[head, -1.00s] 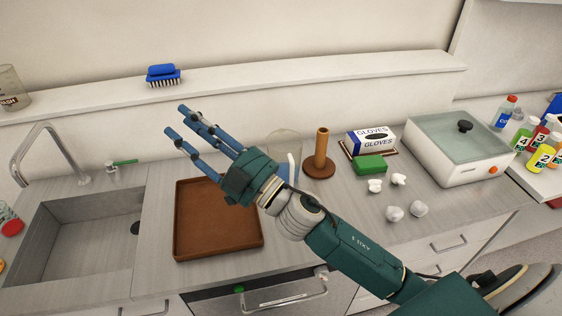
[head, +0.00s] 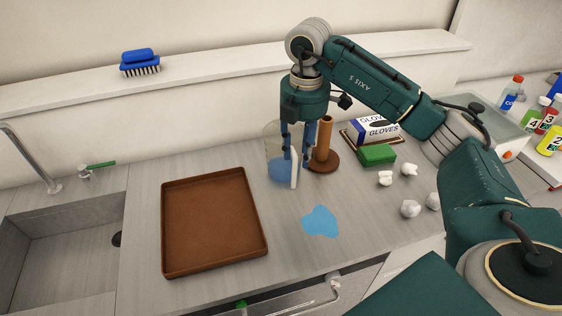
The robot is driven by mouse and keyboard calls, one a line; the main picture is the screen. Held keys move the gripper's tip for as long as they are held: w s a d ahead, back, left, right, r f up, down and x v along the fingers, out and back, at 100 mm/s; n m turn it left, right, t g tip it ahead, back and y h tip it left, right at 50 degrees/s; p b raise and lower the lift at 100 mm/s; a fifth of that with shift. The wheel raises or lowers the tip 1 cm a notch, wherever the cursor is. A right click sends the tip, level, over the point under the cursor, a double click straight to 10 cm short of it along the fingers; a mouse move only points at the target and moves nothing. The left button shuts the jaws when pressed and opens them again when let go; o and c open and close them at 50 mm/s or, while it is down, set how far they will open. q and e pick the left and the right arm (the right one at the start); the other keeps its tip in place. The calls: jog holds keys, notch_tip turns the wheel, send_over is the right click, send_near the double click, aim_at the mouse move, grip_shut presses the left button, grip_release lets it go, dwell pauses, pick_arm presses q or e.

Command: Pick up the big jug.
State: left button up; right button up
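The big jug (head: 271,145) is a clear vessel with blue liquid low in it and a pale upright handle (head: 294,176) on its right side. It stands upright on the counter, right of the brown tray. My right gripper (head: 298,160) points straight down at the jug's handle side. Its blue fingers are apart, one on each side of the handle as seen here, and hide part of the jug. I see no clear contact with the handle. My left gripper is out of view.
A brown tray (head: 213,222) lies left of the jug. A wooden post (head: 325,140) stands close to its right, near a glove box (head: 374,129) and green sponge (head: 377,154). A blue puddle (head: 320,221) lies in front. The sink is at left.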

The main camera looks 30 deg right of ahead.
jog(key=p, duration=0.1)
send_over(293, 188)
jog(key=d, duration=0.2)
notch_tip(293, 188, down, 4)
jog(key=f, duration=0.1)
jog(key=f+p, duration=0.1)
jog(key=a+f+p, duration=0.1)
jog(key=f, duration=0.3)
jog(key=shift+w+a+p, duration=0.25)
jog(key=shift+a+p, duration=0.05)
jog(key=shift+p, duration=0.1)
jog(key=shift+f, duration=0.45)
jog(key=shift+c, duration=0.5)
grip_shut()
jog(key=shift+r, duration=0.1)
